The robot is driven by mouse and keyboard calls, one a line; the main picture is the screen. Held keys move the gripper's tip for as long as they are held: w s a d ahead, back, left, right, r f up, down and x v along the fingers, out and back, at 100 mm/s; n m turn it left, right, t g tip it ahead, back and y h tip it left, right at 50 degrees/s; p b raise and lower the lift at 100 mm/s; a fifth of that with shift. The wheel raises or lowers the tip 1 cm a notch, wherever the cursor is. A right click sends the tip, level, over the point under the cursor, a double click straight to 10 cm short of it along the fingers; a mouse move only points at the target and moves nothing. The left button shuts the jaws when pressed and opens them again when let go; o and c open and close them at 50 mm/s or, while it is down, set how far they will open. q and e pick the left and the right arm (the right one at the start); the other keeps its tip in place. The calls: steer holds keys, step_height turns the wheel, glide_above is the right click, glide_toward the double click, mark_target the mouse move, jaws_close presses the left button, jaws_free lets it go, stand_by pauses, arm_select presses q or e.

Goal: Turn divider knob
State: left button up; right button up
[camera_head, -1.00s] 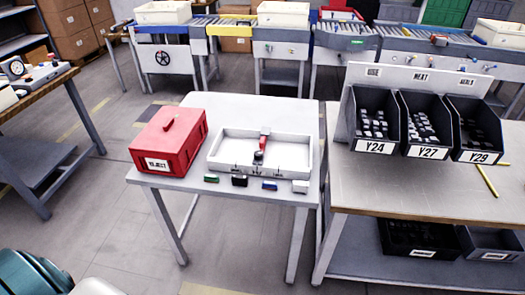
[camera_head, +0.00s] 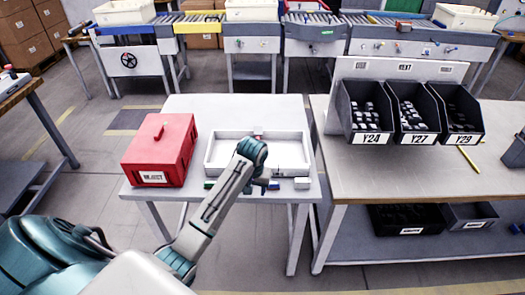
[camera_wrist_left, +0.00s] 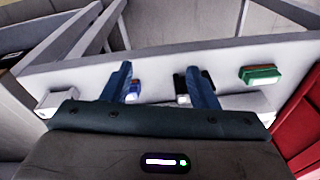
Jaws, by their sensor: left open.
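The white tray (camera_head: 210,152) stands on the table, with a bit of its red-topped divider (camera_head: 258,132) showing behind my arm. No knob on the divider can be made out now. My left gripper (camera_head: 270,184) is at the tray's front side, partly hidden by its own wrist. In the left wrist view its two fingers (camera_wrist_left: 160,75) are open and apart. A blue piece (camera_wrist_left: 136,90) is near the left finger and a black piece (camera_wrist_left: 181,87) beside the right one. A green piece (camera_wrist_left: 259,75) is farther right. I cannot tell if the fingers touch anything.
A red reject box (camera_head: 158,150) stands left of the tray. A white block (camera_head: 302,183) lies at the table's front right. Bins Y24 (camera_head: 370,138), Y27 and Y29 stand on the right bench.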

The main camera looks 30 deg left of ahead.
arm_select(q)
steer(key=w+a+r+n+g+h, duration=0.1)
steer(key=w+a+r+n, duration=0.45)
steer(key=w+r, duration=0.8)
steer(key=shift+m, duration=0.95)
steer(key=f, duration=0.3)
steer(key=f+p, duration=0.1)
steer(key=f, duration=0.3)
steer(key=a+f+p, duration=0.1)
steer(key=f, duration=0.2)
steer(key=shift+s+f, duration=0.25)
steer(key=shift+s, duration=0.15)
arm_select(e)
steer(key=shift+s+a+r, duration=0.1)
steer(key=shift+a+r, duration=0.05)
steer(key=shift+r, duration=0.5)
steer(key=shift+s+a+r, duration=0.1)
steer(key=shift+r, duration=0.5)
arm_select(q)
steer(key=shift+c, duration=0.2)
steer(key=c, duration=0.9)
steer(key=shift+p, duration=0.3)
arm_select(e)
steer(key=shift+a, duration=0.2)
